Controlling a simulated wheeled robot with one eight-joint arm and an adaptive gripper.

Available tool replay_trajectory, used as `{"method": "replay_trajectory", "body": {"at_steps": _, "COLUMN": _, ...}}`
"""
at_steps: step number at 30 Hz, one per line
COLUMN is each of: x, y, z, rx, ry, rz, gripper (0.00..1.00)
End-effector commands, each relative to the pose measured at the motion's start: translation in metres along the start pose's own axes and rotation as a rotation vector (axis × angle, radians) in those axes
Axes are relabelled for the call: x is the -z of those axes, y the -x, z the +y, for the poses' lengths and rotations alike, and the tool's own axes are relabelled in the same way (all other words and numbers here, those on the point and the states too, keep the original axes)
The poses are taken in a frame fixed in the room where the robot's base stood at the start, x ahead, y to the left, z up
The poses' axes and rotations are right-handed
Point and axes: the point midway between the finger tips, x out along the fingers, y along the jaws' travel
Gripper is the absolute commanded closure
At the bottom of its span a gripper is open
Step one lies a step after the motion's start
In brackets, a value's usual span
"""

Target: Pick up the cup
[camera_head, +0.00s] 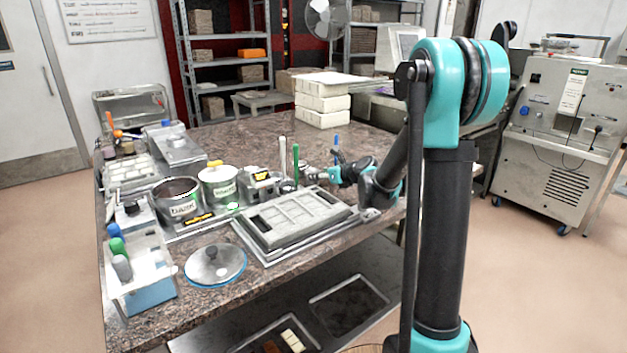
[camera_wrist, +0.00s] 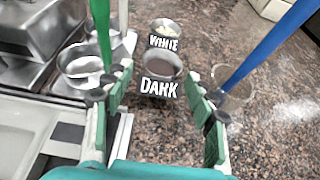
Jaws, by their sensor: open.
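My gripper (camera_wrist: 160,112) is open, its green-padded fingers spread to either side in the wrist view. In the head view my gripper (camera_head: 312,176) is low over the table, beyond the mould. Between and beyond the fingers stands a small round cup labelled DARK (camera_wrist: 160,66). A similar cup labelled WHITE (camera_wrist: 165,32) stands behind it. A clear cup (camera_wrist: 236,88) with a blue-handled tool (camera_wrist: 268,48) stands just right of the right finger, partly hidden by it. A metal cup (camera_wrist: 82,65) is left of the left finger, by green and white tools.
The grey mould (camera_head: 295,215) sits on a tray in front of my gripper in the head view. Pots labelled DARK (camera_head: 180,207) and WHITE (camera_head: 217,190) stand left. White stacked blocks (camera_head: 322,103) are behind. Bare stone tabletop (camera_wrist: 270,110) lies to the right.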

Motion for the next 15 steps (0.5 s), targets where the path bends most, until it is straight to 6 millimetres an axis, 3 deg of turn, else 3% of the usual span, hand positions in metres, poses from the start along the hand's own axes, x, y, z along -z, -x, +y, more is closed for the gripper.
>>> {"method": "replay_trajectory", "body": {"at_steps": 10, "x": 0.005, "y": -0.04, "z": -0.002, "rx": -0.002, "ry": 0.001, "rz": 0.0, "gripper": 0.44}}
{"method": "replay_trajectory", "body": {"at_steps": 15, "x": 0.005, "y": -0.05, "z": -0.002, "rx": 0.0, "ry": 0.0, "rz": 0.0, "gripper": 0.44}}
